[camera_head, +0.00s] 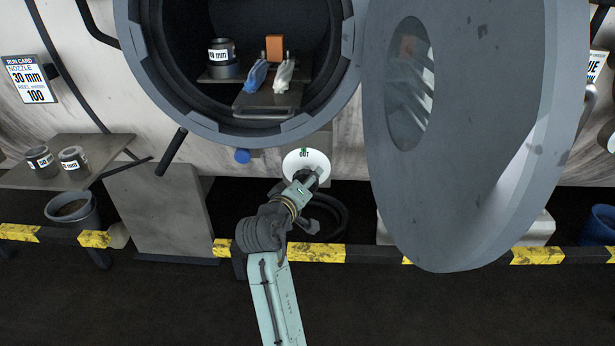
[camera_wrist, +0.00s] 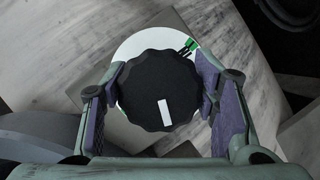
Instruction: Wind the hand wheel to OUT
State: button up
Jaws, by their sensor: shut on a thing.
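The hand wheel (camera_wrist: 152,88) is a black, scalloped knob with a white bar mark, seen in the wrist view. The bar lies low on its face and points toward the bottom of the picture. Behind the wheel is a round white dial plate (camera_wrist: 131,48) with a green mark at its upper right. In the head view the dial plate (camera_head: 302,156) carries the word OUT at its top, and my arm hides most of the wheel. My gripper (camera_wrist: 160,92) is shut on the wheel, with one purple-padded finger on each side of it.
The open round door (camera_head: 470,180) hangs right of the vessel mouth (camera_head: 135,60), close to my arm. Inside are a labelled pot, an orange block and cloths. A grey shelf (camera_head: 60,175) with two pots is at left. A yellow-black rail (camera_head: 320,252) crosses below the dial.

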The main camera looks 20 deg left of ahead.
jog(key=m+g+y+p, duration=0.1)
jog(key=m+y+p, duration=0.1)
jog(key=m, duration=0.2)
jog(key=m+y, duration=0.1)
jog(key=m+g+y+p, duration=0.1)
jog(key=m+y+p, duration=0.1)
jog(key=m, duration=0.1)
jog(key=shift+a+f+g, duration=0.1)
jog(key=shift+a+g, duration=0.15)
jog(key=shift+g, duration=0.05)
jog(key=shift+m, duration=0.3)
dwell(0.5)
jog(key=o, duration=1.2)
jog(key=v, duration=1.2)
